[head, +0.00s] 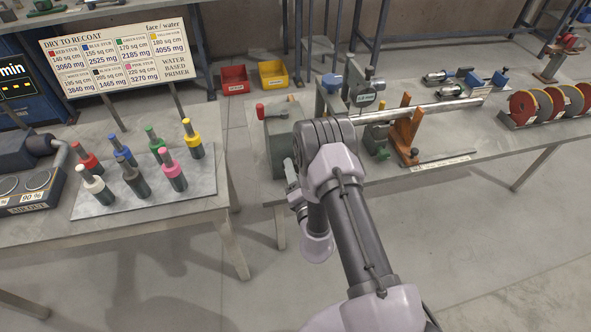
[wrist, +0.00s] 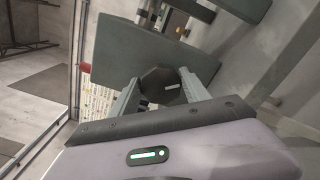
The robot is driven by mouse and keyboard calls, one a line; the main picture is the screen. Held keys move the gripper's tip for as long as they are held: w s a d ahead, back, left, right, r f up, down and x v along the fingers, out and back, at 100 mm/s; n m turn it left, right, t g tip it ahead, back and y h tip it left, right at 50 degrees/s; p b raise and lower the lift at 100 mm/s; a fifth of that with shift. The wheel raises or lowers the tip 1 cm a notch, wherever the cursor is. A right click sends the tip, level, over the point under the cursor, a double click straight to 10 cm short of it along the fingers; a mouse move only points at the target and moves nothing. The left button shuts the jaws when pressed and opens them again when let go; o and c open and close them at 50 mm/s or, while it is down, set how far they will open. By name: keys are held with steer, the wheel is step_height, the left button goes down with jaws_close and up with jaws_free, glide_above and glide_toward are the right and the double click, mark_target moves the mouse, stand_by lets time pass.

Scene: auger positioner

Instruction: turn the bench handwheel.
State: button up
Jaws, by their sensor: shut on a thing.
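The handwheel (wrist: 160,86) shows in the wrist view as a dark, many-sided knob with a pale mark, in front of a grey-green housing (wrist: 115,50). My gripper (wrist: 162,88) has one finger on each side of the knob and is shut on it. In the head view the grey-green housing (head: 279,135) stands on the bench, with a red knob (head: 260,110) at its upper left. My gripper (head: 289,172) is at the housing's near face there. I cannot make out the handwheel itself in the head view.
A long silver shaft (head: 430,108) runs right from the housing's side, over an orange support (head: 403,130). Red discs (head: 523,106) stand farther right on the bench. Several coloured sticks (head: 173,172) stand on the left table. Bare floor lies in front.

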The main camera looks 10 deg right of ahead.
steer(key=shift+w+r+m, duration=0.1)
steer(key=shift+m, duration=0.3)
steer(key=o, duration=1.3)
